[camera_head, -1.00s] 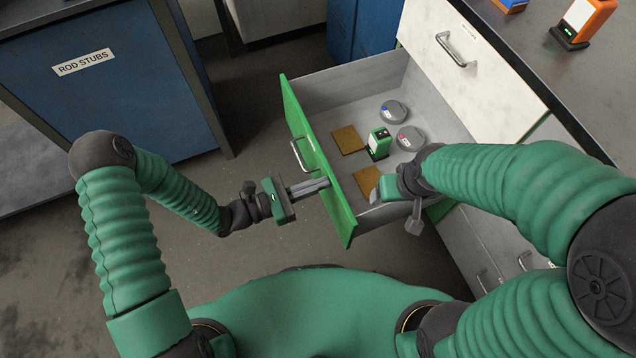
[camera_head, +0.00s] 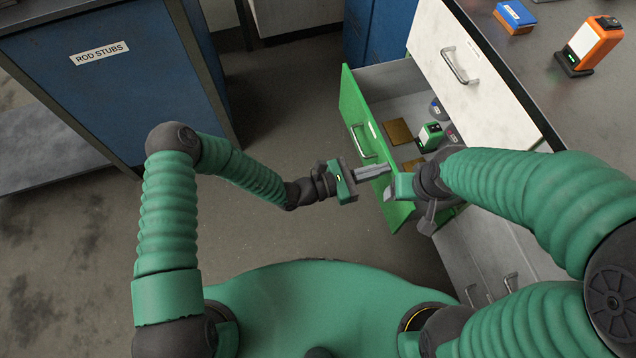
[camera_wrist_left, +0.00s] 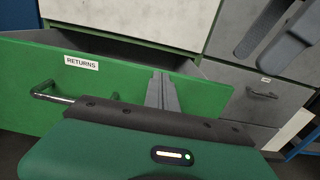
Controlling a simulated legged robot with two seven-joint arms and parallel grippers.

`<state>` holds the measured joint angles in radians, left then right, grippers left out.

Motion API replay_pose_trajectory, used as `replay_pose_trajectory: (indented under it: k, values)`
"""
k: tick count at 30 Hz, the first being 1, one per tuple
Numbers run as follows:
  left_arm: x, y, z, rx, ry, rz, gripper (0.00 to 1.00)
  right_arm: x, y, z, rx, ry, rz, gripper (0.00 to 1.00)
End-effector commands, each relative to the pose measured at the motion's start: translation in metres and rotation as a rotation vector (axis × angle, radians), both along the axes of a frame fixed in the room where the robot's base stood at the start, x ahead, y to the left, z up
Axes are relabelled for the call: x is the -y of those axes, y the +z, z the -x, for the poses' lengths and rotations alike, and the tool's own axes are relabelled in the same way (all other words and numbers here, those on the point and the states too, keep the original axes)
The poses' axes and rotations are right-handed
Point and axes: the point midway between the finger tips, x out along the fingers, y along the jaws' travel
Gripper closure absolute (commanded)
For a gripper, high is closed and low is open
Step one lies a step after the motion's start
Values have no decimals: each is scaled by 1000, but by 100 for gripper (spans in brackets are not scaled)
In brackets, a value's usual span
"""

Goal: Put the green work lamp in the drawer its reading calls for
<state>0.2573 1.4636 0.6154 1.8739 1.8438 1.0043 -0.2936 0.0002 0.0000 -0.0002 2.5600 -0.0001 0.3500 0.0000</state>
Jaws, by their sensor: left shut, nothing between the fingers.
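The green work lamp (camera_head: 431,136) stands upright inside the open drawer with the green front (camera_head: 357,125). In the left wrist view this drawer front (camera_wrist_left: 200,98) bears a RETURNS label (camera_wrist_left: 81,62). My left gripper (camera_head: 386,170) is shut and empty, its fingertips at the drawer front; the left wrist view shows its fingers (camera_wrist_left: 162,92) against or just before the green panel. My right gripper (camera_head: 415,203) is beside the drawer's near side, partly hidden by its own arm. Its two fingers (camera_wrist_left: 275,35) show apart in the left wrist view. The lamp's reading is too small to make out.
Brown blocks (camera_head: 397,131) and grey round tins (camera_head: 437,108) share the drawer. A white drawer (camera_head: 460,65) is closed above it. A blue ROD STUBS cabinet (camera_head: 110,85) is left; floor between is clear.

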Motion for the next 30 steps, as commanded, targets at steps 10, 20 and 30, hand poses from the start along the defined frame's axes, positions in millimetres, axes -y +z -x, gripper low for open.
replay_pose_trajectory:
  k: [10, 20, 30]
  values:
    - [95, -2, -29, 1, -2, 0, 100, 0, -4, 0, 0, 0, 0, 26]
    - [169, -5, -54, 2, -1, -1, 100, 0, -26, 0, 0, 0, 0, 26]
    - [205, -2, -67, 2, 0, -2, 100, 0, -39, 0, 0, 0, 0, 26]
